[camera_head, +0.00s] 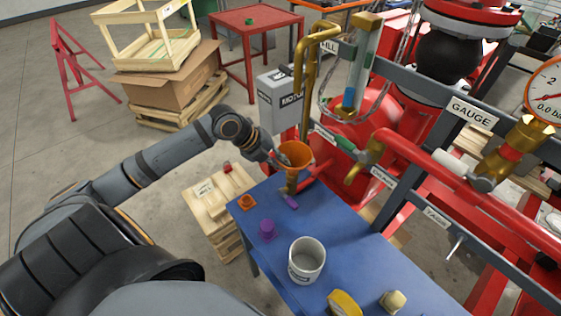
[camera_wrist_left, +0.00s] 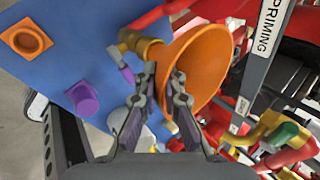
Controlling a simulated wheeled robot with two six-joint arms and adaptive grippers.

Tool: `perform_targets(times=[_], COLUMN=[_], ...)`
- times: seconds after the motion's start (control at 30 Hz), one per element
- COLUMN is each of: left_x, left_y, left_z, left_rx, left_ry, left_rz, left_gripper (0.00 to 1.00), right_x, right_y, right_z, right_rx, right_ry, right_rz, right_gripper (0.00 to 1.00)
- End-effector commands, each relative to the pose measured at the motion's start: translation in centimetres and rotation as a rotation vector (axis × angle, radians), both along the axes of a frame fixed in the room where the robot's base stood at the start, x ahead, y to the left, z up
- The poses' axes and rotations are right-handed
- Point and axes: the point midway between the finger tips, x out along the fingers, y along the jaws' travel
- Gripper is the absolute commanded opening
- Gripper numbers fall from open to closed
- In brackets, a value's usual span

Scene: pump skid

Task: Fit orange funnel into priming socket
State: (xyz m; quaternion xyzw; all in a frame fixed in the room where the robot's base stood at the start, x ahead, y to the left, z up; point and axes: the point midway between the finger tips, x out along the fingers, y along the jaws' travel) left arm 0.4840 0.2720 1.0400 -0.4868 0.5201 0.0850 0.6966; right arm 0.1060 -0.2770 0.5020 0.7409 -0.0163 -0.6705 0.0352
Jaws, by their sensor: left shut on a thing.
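The orange funnel (camera_head: 297,152) is wide end up near the far edge of the blue table. My left gripper (camera_head: 280,158) is shut on its near left side; the fingers (camera_wrist_left: 164,88) also show against the funnel (camera_wrist_left: 208,62) in the left wrist view. A brass fitting (camera_head: 291,184) with a purple lever (camera_head: 290,202) stands directly below the funnel; it also shows in the left wrist view (camera_wrist_left: 136,42). The funnel's narrow end meets or overlaps this fitting, and I cannot tell whether it is inside. My right gripper is out of view.
The blue table (camera_head: 345,238) holds an orange square piece (camera_head: 247,202), a purple knob (camera_head: 267,230), a white bucket (camera_head: 306,260) and a yellow item (camera_head: 344,302). Red pipes and a grey rail with a GAUGE label (camera_head: 472,113) close off the right side.

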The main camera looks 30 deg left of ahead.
Motion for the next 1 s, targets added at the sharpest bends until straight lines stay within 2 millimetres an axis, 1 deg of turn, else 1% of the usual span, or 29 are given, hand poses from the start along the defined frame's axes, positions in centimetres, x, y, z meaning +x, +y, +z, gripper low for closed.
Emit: perform_targets(times=[0.17, 0.2, 0.37, 0.4, 0.87, 0.97, 1.0], left_x=[0.0, 0.0, 0.0, 0.0, 0.0, -0.2, -0.3], left_y=[0.0, 0.0, 0.0, 0.0, 0.1, 0.9, 1.6], left_z=[0.0, 0.0, 0.0, 0.0, 0.0, -0.7, -1.3], left_rx=[0.000, 0.001, 0.001, 0.001, 0.001, 0.014, 0.027], left_ry=[0.001, 0.001, 0.001, 0.001, 0.002, 0.025, 0.045], left_rz=[-0.001, 0.000, 0.000, 0.000, 0.001, 0.023, 0.043], left_gripper=[0.00, 0.10, 0.32, 0.34, 0.34, 0.34, 0.34], right_x=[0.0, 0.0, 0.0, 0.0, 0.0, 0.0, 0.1], right_y=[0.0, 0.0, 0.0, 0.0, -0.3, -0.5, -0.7], right_z=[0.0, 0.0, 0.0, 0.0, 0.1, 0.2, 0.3], right_rx=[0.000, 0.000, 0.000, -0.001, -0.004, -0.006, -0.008], right_ry=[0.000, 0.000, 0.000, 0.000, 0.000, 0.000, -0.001], right_rz=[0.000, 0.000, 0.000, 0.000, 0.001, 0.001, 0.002], right_gripper=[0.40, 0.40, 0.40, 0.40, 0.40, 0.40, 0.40])
